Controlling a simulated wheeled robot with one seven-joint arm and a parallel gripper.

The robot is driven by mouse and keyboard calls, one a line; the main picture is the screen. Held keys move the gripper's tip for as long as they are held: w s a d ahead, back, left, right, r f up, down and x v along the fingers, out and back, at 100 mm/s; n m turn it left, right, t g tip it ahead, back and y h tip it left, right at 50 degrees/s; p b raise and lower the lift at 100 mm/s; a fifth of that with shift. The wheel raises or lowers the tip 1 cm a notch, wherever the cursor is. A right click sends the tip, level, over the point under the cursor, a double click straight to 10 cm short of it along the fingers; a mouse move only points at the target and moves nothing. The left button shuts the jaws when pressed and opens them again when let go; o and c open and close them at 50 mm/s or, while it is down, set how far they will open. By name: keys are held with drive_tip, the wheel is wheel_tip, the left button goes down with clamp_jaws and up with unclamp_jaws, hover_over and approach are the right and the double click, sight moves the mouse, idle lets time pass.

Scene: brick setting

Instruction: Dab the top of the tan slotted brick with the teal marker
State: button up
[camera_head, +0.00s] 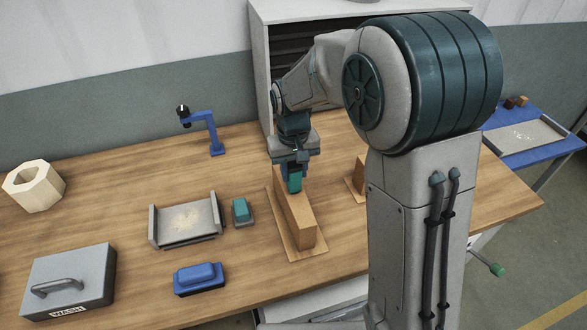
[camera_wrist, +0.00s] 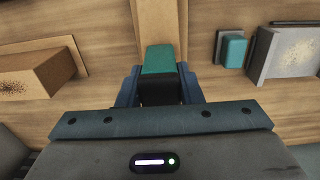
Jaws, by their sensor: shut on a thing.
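My gripper (camera_head: 293,168) is shut on a teal block-shaped marker (camera_head: 295,183). In the wrist view the marker (camera_wrist: 159,60) sits between the jaws of my gripper (camera_wrist: 160,88). A long tan brick (camera_head: 298,221) lies on a thin wooden board (camera_head: 312,252) on the bench. The marker is over the far end of this brick, at or just above its top; I cannot tell whether they touch. The brick also shows beyond the marker in the wrist view (camera_wrist: 163,22). No slot is clearly visible, and the brick's far end is partly hidden by my gripper and the marker.
A second brick (camera_head: 357,178), partly behind my arm, has a speckled face in the wrist view (camera_wrist: 38,78). Left of the tan brick are a teal block on a dark base (camera_head: 241,210), a grey tray (camera_head: 190,237), a blue block (camera_head: 199,278) and a lidded grey box (camera_head: 70,275).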

drive_tip(key=shift+r+p, duration=2.1)
drive_tip(key=shift+r, duration=1.3)
drive_tip(key=shift+f, duration=0.1)
